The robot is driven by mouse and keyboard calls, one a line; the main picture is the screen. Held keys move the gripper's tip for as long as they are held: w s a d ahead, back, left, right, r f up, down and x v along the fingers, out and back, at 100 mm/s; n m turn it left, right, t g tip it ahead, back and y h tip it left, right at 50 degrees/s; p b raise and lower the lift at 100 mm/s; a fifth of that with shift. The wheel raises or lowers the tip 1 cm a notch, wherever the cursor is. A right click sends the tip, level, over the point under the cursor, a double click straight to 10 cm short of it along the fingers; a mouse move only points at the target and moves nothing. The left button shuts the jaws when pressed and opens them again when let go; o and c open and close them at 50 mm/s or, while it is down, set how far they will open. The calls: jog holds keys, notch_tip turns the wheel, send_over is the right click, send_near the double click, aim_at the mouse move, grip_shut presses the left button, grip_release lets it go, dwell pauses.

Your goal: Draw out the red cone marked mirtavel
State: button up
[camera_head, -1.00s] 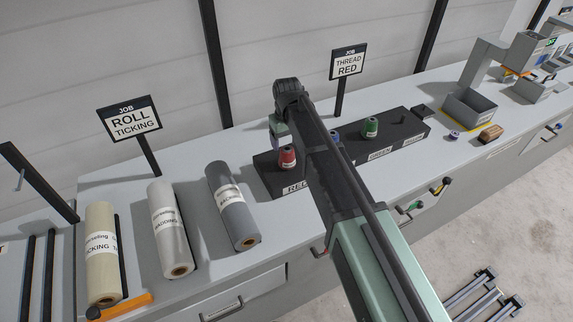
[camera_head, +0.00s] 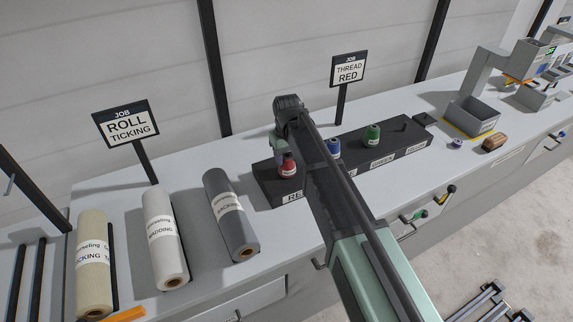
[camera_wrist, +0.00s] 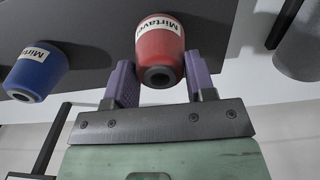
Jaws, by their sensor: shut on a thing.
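The red cone (camera_head: 287,166) is at the left end of the dark thread rack (camera_head: 273,184), above its "RED" label. In the wrist view the red cone (camera_wrist: 160,47) has a white label reading "Mirtav…", with the rest out of sight. My gripper (camera_wrist: 160,78) is shut on it, a purple finger pad on each side. In the head view my arm hides part of the gripper, and I cannot tell whether the cone still touches the rack. A "THREAD RED" sign (camera_head: 349,71) stands behind.
A blue cone (camera_head: 333,148), also in the wrist view (camera_wrist: 36,72), and a green cone (camera_head: 372,134) stand along the rack. Fabric rolls (camera_head: 232,215) lie to the left. A grey bin (camera_head: 474,114) stands to the right.

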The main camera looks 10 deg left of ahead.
jog(key=shift+r+p, duration=2.85)
jog(key=shift+r, duration=0.1)
